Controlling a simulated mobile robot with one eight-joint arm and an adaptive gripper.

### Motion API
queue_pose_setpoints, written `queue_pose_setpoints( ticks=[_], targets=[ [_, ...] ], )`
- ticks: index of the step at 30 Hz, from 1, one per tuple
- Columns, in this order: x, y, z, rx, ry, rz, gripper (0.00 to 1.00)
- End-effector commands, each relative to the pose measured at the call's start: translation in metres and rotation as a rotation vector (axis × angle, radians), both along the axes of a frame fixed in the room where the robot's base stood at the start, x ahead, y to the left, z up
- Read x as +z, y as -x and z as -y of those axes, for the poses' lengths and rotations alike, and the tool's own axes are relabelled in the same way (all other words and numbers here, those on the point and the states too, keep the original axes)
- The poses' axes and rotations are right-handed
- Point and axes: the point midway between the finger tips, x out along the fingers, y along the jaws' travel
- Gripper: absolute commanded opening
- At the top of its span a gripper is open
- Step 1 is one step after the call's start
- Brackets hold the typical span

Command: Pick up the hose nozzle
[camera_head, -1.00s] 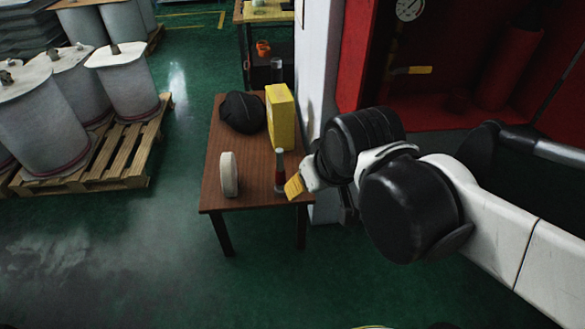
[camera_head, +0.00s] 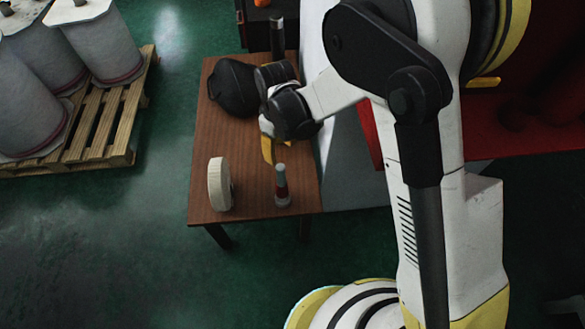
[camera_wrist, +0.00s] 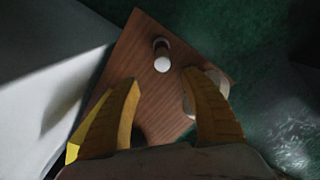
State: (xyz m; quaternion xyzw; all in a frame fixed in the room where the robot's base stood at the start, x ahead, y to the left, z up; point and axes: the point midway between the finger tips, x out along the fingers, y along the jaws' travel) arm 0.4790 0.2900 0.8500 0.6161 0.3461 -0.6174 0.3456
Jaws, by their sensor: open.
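The hose nozzle (camera_head: 281,187), with a red band on a grey body and a pale tip, stands upright near the front right of the brown wooden table (camera_head: 250,178). My gripper (camera_head: 267,150) is over the table, behind and slightly left of the nozzle in the head view, apart from it. In the wrist view my gripper's yellow fingers (camera_wrist: 161,80) are spread with nothing between them. The nozzle (camera_wrist: 161,58) lies ahead of the gap, seen from above.
A white disc-shaped roll (camera_head: 219,184) stands left of the nozzle; the right finger partly covers it in the wrist view. A black bag-like object (camera_head: 235,87) sits at the back. A pallet (camera_head: 110,130) with large drums stands left. Green floor is clear in front.

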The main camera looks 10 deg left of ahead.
Motion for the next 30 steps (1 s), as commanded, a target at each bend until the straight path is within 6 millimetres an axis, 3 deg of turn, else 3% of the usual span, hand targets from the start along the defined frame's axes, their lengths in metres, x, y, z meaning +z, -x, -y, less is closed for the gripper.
queue_pose_setpoints(
  ticks=[9, 15, 22, 30],
  targets=[
    [-0.049, 0.000, -0.001, 0.000, 0.001, -0.001, 0.54],
    [-0.065, 0.001, -0.001, 0.000, 0.000, 0.000, 0.54],
    [-0.102, 0.002, -0.001, -0.001, 0.000, 0.000, 0.54],
    [-0.106, 0.002, -0.001, -0.001, 0.000, 0.000, 0.54]
  ],
)
